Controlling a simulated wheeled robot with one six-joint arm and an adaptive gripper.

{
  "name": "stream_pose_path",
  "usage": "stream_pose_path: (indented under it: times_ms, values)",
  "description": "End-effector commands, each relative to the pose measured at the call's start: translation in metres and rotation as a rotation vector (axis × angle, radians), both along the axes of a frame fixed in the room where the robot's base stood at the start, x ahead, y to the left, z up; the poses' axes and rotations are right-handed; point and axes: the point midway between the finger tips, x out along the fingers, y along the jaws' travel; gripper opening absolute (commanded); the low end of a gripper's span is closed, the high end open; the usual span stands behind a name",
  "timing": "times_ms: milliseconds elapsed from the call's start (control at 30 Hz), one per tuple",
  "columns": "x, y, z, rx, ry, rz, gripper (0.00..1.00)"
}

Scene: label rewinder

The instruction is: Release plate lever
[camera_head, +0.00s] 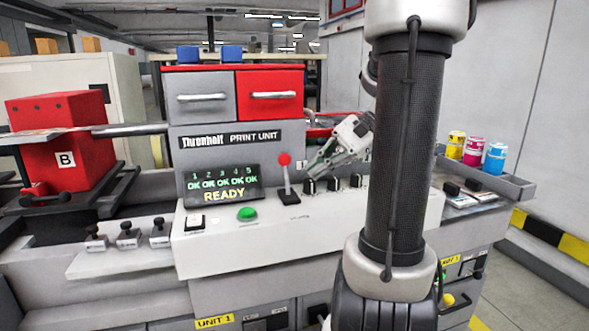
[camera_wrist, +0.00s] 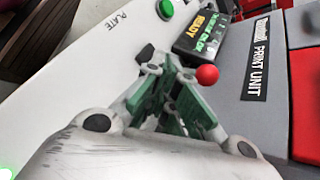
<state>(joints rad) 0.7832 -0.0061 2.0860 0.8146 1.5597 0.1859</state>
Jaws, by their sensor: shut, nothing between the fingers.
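The plate lever has a red ball knob (camera_head: 284,159) on a thin grey stem rising from a dark base (camera_head: 289,198) on the print unit's white console. It stands nearly upright in the head view. The red knob also shows in the wrist view (camera_wrist: 207,75), just beyond my fingers; most of the stem is hidden behind them there. My gripper (camera_head: 311,174) is to the right of the lever, pointing down and left. In the wrist view its green-padded fingers (camera_wrist: 180,82) are shut and empty. I cannot tell whether they touch the stem.
A green button (camera_head: 247,214) and a display reading READY (camera_head: 222,187) are left of the lever. Several black knobs (camera_head: 333,183) line the console below my gripper. Red and grey drawers (camera_head: 270,94) rise behind. Ink cans (camera_head: 474,152) stand on a right-hand tray.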

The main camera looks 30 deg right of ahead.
Motion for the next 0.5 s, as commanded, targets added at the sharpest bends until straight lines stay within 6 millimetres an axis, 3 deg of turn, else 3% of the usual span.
stream_pose_path:
  times_ms: [33, 200, 500]
  values:
    - [0.009, -0.02, 0.002, 0.084, 0.0, -0.071, 0.0]
    - [0.025, -0.059, 0.011, 0.259, -0.032, -0.201, 0.0]
    - [0.028, -0.068, 0.014, 0.296, -0.044, -0.227, 0.0]
